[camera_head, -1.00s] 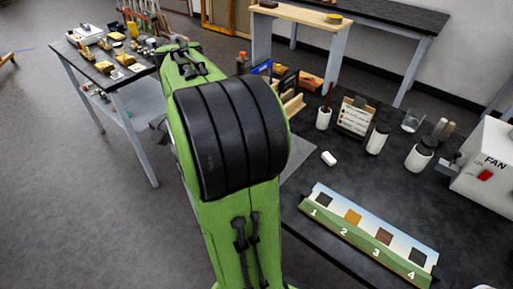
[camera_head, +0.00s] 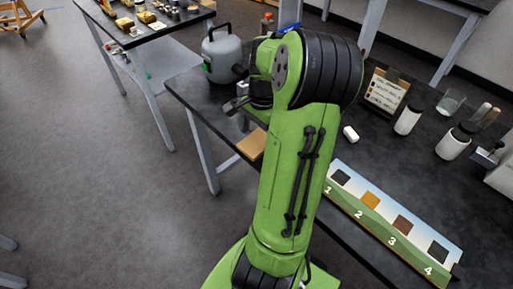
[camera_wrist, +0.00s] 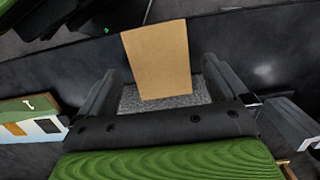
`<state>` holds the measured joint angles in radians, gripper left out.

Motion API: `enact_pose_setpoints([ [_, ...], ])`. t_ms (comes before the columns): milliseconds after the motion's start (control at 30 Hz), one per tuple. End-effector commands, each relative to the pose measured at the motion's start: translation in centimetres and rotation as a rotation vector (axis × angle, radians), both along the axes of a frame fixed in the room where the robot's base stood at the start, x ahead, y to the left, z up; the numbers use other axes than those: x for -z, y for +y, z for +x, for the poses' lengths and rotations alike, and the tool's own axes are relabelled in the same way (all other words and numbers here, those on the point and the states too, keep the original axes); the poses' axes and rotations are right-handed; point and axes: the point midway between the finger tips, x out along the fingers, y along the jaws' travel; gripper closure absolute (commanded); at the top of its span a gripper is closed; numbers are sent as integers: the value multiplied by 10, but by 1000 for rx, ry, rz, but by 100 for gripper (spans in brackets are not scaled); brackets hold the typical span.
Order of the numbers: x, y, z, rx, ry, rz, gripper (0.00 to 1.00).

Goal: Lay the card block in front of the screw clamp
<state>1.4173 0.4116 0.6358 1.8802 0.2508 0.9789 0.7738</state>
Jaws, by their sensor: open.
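A flat tan block, which looks like the card block (camera_head: 252,145), lies near the front edge of the dark table, left of my arm. In the wrist view the tan block (camera_wrist: 158,58) lies ahead of and between my fingers, partly over a grey speckled patch. My gripper (camera_wrist: 160,78) is open, its two dark fingers apart on either side, with no visible grip on the block. In the head view my gripper (camera_head: 236,104) shows partly, left of my arm. A small grey metal device at the right edge may be the screw clamp (camera_head: 487,156); I cannot tell surely.
A numbered sample board (camera_head: 392,222) lies along the table's front edge, right of my arm. A grey kettle-like pot (camera_head: 222,52) stands at the table's far left.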

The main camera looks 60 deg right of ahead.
Motion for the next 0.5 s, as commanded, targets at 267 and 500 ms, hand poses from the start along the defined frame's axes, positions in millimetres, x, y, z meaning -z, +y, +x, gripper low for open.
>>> enact_pose_setpoints([
  [267, 17, 2, 1, 0, -1, -2, 0],
  [500, 17, 2, 1, 0, -1, -2, 28],
])
